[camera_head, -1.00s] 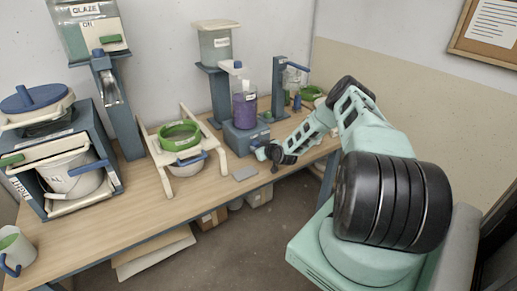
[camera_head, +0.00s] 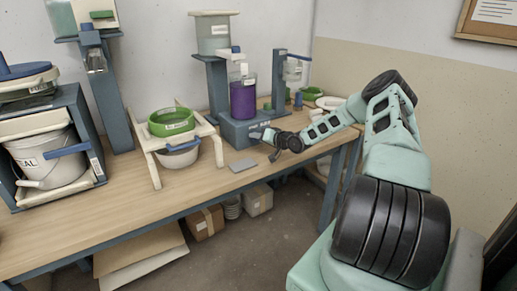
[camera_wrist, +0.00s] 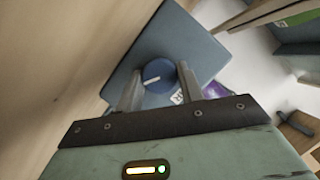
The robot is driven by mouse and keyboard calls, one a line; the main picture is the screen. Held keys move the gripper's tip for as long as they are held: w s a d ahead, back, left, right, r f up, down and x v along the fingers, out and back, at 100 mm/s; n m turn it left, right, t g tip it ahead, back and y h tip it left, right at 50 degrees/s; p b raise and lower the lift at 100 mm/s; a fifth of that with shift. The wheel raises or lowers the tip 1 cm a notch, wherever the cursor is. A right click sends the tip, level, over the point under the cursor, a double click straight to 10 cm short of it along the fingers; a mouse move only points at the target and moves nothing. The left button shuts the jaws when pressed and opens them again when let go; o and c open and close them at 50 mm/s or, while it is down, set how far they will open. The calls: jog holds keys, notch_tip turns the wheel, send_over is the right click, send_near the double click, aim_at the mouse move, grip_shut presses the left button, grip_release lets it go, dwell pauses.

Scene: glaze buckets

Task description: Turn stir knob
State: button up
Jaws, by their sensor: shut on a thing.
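The stir knob (camera_wrist: 158,76) is a round blue dial with a white line, seen in the wrist view on the blue-grey stirrer base (camera_wrist: 185,42). My gripper (camera_wrist: 159,84) has one finger on each side of the knob and is shut on it. In the head view, my gripper (camera_head: 262,135) is at the front right of the stirrer base (camera_head: 228,131). A clear container of purple liquid (camera_head: 243,100) stands on that base. The knob is too small and covered to make out in the head view.
A white stand with a green sieve (camera_head: 171,123) is left of the stirrer. A grey flat plate (camera_head: 243,165) lies in front on the wooden table (camera_head: 130,205). A cabinet with a white bucket (camera_head: 48,157) is far left. A blue post (camera_head: 279,80) stands behind right.

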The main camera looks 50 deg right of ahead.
jog(key=shift+d+f+m+t+y+b, duration=0.15)
jog(key=shift+m+t+y+b, duration=0.35)
jog(key=shift+m+b, duration=0.7)
jog(key=shift+m, duration=0.3)
jog(key=o, duration=1)
jog(key=v, duration=1.7)
jog(key=shift+s+d, duration=0.1)
jog(key=shift+s, duration=0.15)
